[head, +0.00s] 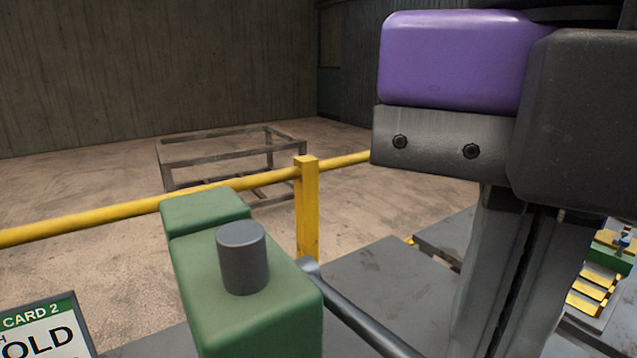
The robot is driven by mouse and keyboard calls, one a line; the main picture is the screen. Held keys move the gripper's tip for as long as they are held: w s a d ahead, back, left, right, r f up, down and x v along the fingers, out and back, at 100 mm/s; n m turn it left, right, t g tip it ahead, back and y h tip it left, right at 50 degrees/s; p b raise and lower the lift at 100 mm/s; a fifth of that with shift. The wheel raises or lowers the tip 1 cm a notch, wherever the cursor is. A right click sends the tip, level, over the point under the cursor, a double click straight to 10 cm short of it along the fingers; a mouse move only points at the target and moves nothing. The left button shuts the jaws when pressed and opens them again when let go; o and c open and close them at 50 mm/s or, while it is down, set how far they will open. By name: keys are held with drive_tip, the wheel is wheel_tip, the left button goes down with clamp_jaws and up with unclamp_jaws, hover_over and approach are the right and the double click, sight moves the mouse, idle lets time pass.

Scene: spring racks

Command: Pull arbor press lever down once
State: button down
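The arbor press (250,310) is a green block body at the lower middle of the head view, with a grey cylinder on its top. Its lever (355,318) is a grey rod that starts at the body's right side and slopes down to the right, out of the bottom edge. The lever's far end is out of view. My gripper (512,285) fills the right side, with grey finger-like parts pointing down below a purple and black housing. It is right of the press. Its tips are cut off, so its opening and any contact with the lever are hidden.
A yellow rail (130,217) with a post (307,215) runs behind the press. A metal frame table (215,160) stands on the floor beyond. A card sign (45,330) is at lower left. Yellow and green parts (590,290) lie at far right. Grey bench surface (385,280) shows between press and gripper.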

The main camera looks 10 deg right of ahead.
drive_tip(key=shift+s+r, duration=0.1)
drive_tip(key=shift+r, duration=0.15)
drive_tip(key=shift+s+d+f+b, duration=0.1)
drive_tip(key=shift+f+b, duration=1.65)
drive_tip(key=shift+f, duration=0.35)
drive_tip(key=shift+w+f+b, duration=0.15)
drive_tip(key=shift+f+b, duration=0.35)
drive_tip(key=shift+f, duration=0.25)
drive_tip(key=shift+w+f+b, duration=0.1)
drive_tip(key=shift+f+b, duration=0.4)
drive_tip(key=shift+f, duration=0.2)
drive_tip(key=shift+s+a+f+b, duration=0.1)
drive_tip(key=shift+a+f+b, duration=0.1)
drive_tip(key=shift+f+b, duration=0.25)
